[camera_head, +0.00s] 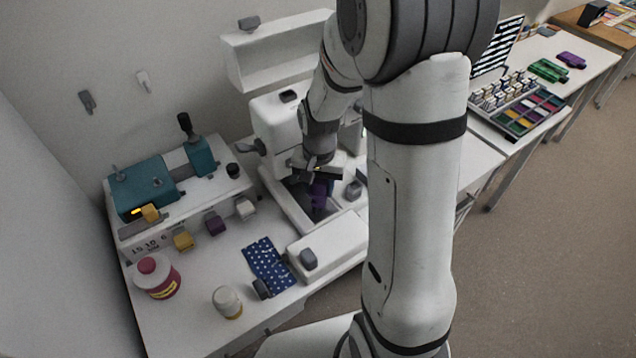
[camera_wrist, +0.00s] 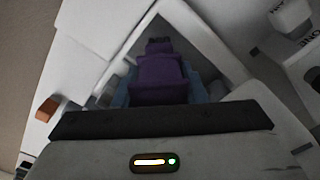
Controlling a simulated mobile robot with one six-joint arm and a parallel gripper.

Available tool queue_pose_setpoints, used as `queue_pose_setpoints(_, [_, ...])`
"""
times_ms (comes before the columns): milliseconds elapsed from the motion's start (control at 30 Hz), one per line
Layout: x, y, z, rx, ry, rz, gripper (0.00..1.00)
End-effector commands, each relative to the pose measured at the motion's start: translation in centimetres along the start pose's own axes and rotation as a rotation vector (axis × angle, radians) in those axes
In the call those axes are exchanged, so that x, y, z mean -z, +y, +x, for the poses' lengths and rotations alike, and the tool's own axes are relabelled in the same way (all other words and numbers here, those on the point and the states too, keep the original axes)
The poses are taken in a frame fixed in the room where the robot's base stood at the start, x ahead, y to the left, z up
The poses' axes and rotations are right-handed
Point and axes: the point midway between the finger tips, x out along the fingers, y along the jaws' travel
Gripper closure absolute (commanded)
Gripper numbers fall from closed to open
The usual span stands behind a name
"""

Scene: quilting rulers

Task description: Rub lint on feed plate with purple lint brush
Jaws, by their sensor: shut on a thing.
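The purple lint brush (camera_head: 320,192) is in my gripper (camera_head: 318,176), low over the opening of the white sewing machine (camera_head: 275,120). The brush also fills the middle of the wrist view (camera_wrist: 160,80), above my gripper's dark edge. My gripper is shut on the brush. The dark feed plate area (camera_head: 301,187) lies in the recess under and beside the brush. I cannot make out any lint, and I cannot tell whether the brush touches the plate.
A teal machine (camera_head: 143,184) with colored knobs stands at the left. A red-lidded jar (camera_head: 157,277), a small jar (camera_head: 227,302) and a blue dotted cloth (camera_head: 268,265) lie toward the front. A white block (camera_head: 330,244) is close to my gripper. A tray of spools (camera_head: 520,112) sits on the right table.

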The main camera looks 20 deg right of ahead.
Motion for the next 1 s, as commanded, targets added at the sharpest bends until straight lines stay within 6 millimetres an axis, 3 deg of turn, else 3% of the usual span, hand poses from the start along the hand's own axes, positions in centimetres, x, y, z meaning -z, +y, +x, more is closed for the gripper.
queue_pose_setpoints(667, [-0.6,0.7,0.1,0.0,0.001,0.001,0.91])
queue_pose_setpoints(1000, [0.5,-0.5,-0.2,0.0,0.0,0.001,0.91])
